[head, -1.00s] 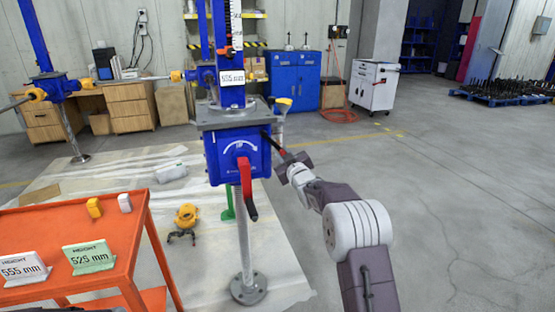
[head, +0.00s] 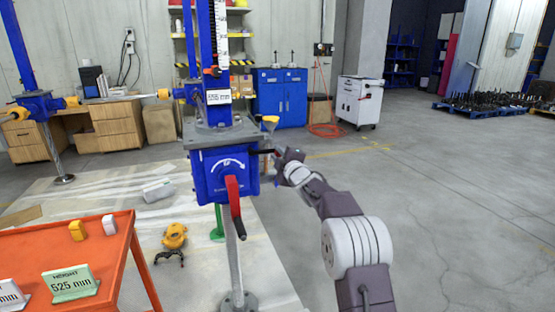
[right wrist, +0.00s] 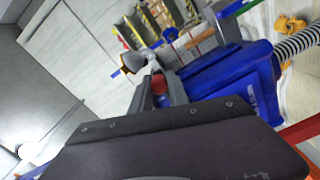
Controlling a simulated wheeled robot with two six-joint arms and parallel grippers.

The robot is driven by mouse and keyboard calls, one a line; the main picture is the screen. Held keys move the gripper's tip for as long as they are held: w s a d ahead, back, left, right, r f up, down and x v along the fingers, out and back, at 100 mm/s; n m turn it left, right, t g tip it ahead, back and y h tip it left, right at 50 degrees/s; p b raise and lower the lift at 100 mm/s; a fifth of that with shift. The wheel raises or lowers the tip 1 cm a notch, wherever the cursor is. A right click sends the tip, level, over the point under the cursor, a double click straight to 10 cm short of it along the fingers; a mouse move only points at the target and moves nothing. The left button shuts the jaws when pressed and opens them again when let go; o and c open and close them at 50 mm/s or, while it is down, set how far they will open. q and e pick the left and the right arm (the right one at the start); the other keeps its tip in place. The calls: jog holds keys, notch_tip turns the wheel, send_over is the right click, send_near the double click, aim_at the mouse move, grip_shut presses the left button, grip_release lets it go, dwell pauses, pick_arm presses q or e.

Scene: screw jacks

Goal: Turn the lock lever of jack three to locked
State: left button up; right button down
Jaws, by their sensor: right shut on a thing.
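The blue jack (head: 222,174) stands in the middle of the head view on a grey screw post, with a red front handle (head: 233,195) hanging down over a white arc mark. A short dark lever (head: 261,152) sticks out of the housing's right side, nearly level. My right gripper (head: 279,156) is at its outer end, shut on it. In the right wrist view a red piece (right wrist: 160,84) shows between the gripper's fingers, beside the blue housing (right wrist: 228,78). The fingers partly hide the lever. I cannot read a jack number. My left gripper is not in view.
An orange table (head: 60,240) with height signs stands at the lower left. A second blue jack (head: 40,104) is at the far left. A yellow item (head: 174,236) lies on the floor mat. The floor right of my arm is clear.

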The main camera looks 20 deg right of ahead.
jog(key=shift+r+n, duration=0.4)
jog(key=shift+r, duration=0.3)
jog(key=c, duration=1.3)
grip_release()
jog(key=shift+f, duration=0.2)
jog(key=shift+s+f, duration=0.1)
jog(key=shift+s, duration=0.1)
jog(key=s+b, duration=0.1)
jog(key=s, duration=0.7)
jog(key=shift+s, duration=0.35)
jog(key=shift+d, duration=0.1)
